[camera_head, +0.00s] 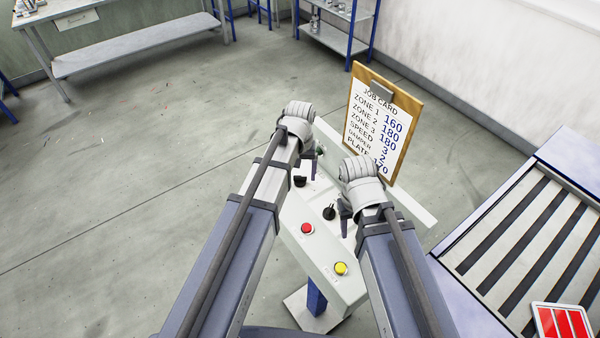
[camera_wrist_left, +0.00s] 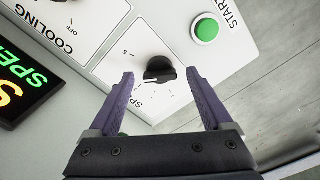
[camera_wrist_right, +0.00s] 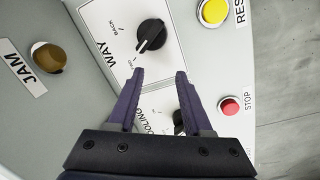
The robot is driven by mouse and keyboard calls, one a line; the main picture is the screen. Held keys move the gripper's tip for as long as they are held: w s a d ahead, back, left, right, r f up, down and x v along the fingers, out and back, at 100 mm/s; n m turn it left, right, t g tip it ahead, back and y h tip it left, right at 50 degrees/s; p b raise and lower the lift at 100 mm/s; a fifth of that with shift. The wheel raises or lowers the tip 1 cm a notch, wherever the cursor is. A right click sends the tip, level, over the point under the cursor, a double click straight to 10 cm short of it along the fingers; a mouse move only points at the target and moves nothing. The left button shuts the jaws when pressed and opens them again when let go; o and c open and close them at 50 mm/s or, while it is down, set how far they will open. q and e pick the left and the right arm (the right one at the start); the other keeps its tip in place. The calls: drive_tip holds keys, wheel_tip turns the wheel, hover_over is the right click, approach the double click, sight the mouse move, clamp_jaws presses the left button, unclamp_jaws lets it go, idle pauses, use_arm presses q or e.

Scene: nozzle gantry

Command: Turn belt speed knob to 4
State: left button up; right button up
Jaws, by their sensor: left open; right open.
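The belt speed knob (camera_wrist_left: 158,70) is round and black with a white pointer line, on a pale panel with a partly hidden label starting "SP" and a 5 on its scale. In the left wrist view its pointer aims roughly left; the number it meets is unclear. My left gripper (camera_wrist_left: 160,74) is open, its purple fingertips on either side of the knob with gaps between. Whether they reach down around it is unclear. My right gripper (camera_wrist_right: 160,73) is open and empty over the panel, between the way knob (camera_wrist_right: 151,35) and the cooling knob (camera_wrist_right: 180,121).
A green START button (camera_wrist_left: 205,29) sits close to the speed knob. A red STOP button (camera_wrist_right: 230,106), yellow RESET button (camera_wrist_right: 213,12) and JAM lamp (camera_wrist_right: 49,57) are nearby. A job card (camera_head: 374,120) stands behind, reading speed 3. A slatted conveyor (camera_head: 530,240) is at right.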

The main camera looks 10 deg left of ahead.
sight(300, 176)
use_arm(q)
drive_tip(key=shift+r, duration=0.1)
use_arm(e)
drive_tip(key=shift+r, duration=0.1)
use_arm(q)
wheel_tip(300, 176, up, 8)
drive_tip(key=p, duration=0.8)
drive_tip(key=shift+f, duration=0.2)
use_arm(e)
wheel_tip(300, 176, up, 8)
use_arm(q)
drive_tip(key=shift+s+f, duration=0.1)
use_arm(e)
drive_tip(key=shift+s+f, duration=0.1)
drive_tip(key=shift+f, duration=0.15)
